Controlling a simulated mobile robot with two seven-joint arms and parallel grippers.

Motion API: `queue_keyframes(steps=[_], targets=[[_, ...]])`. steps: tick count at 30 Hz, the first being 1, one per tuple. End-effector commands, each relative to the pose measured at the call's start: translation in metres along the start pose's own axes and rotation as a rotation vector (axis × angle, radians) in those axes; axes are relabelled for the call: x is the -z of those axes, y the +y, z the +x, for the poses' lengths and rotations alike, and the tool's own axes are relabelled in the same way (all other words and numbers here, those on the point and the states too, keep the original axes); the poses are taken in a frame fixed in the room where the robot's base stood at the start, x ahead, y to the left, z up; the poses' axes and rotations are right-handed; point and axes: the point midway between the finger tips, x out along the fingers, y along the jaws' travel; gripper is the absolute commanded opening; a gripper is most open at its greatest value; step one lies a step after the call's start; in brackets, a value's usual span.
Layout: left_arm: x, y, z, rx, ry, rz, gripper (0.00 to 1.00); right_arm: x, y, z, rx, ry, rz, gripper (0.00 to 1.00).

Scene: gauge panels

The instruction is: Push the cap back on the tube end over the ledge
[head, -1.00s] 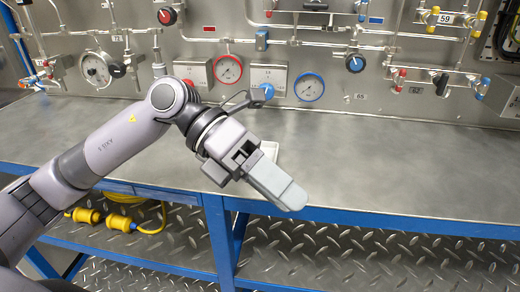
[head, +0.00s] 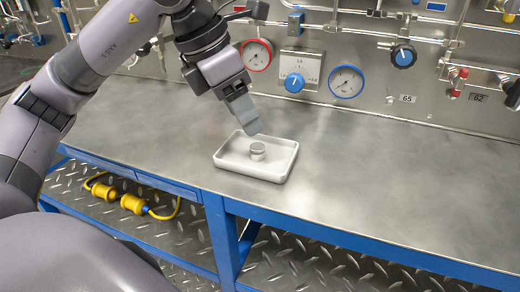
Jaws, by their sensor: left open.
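A small round silver-grey cap (head: 257,152) sits in a white shallow tray (head: 247,172) on the steel ledge. My left gripper (head: 252,131) hangs over the back left part of the tray, its fingers pointing down, just above and behind the cap in the picture. It is open and holds nothing. The fingers overlap in this view, so the gap between them is hidden. I cannot tell for sure which tube end on the panel lacks a cap; my left arm covers part of the panel. My right gripper is not in view.
The panel behind carries a red-rimmed gauge (head: 257,55), a blue-rimmed gauge (head: 346,81), a blue knob (head: 294,83) and a dark knob (head: 403,56). The steel ledge (head: 400,170) is clear to the right of the tray. A blue frame edge runs along its front.

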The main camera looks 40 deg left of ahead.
Motion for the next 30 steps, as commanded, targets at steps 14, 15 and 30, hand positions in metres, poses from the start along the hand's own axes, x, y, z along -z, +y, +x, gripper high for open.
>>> queue_keyframes(steps=[14,15,30], targets=[[0.001,-0.001,0.02,0.003,0.0,0.001,0.58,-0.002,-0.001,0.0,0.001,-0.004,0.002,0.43],[0.001,-0.001,0.02,0.003,0.0,0.001,0.58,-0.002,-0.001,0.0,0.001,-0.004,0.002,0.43],[0.006,-0.002,0.07,0.005,0.002,0.001,0.58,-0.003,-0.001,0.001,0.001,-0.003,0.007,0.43]])
